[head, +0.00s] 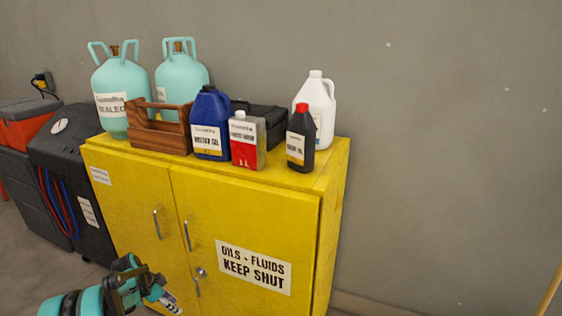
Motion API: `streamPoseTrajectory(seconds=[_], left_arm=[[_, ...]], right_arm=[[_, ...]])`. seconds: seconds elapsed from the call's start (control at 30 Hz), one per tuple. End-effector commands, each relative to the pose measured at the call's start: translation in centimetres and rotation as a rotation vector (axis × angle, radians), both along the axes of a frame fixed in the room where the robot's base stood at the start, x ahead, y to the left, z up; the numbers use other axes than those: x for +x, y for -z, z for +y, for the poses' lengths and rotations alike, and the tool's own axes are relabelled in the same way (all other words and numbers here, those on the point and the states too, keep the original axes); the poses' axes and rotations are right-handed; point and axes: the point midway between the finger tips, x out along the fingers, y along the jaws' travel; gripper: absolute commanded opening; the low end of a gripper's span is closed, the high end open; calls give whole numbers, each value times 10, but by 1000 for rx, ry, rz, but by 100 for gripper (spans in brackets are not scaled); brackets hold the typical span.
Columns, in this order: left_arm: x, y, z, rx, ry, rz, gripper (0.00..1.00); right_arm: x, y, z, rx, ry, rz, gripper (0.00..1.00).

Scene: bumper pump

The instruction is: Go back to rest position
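My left gripper (150,287) is in the lower left of the head view, in front of the left door of the yellow cabinet (255,215). It appears to hold nothing, but its fingers are small and partly hidden, so I cannot tell whether they are open or shut. My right gripper is not in view. Both cabinet doors look shut.
On the cabinet top stand two teal gas cylinders (120,85), a wooden tray (160,138), a blue jug (211,120), a red-labelled can (247,140), a black bottle (300,140) and a white jug (318,100). A dark machine (65,150) stands left.

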Motion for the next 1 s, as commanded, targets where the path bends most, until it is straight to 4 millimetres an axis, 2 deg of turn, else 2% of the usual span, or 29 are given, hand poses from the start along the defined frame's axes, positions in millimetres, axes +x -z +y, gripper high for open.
streamPoseTrajectory(seconds=[0.27, 0.47, 0.6, 0.7, 0.83, 1.0], left_arm=[[-10, -51, -26, 23, -93, 5, 35], [-31, -104, -57, 45, -206, 0, 35], [-62, -150, -89, 60, -325, -16, 35], [-89, -177, -110, 63, -413, -37, 35], [-129, -203, -136, 57, -523, -69, 35], [-185, -222, -163, 30, -660, -120, 35]], right_arm=[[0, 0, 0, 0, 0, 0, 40], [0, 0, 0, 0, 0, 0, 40], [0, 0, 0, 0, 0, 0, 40], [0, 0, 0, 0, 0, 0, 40], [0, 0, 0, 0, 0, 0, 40], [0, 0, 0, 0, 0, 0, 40]])
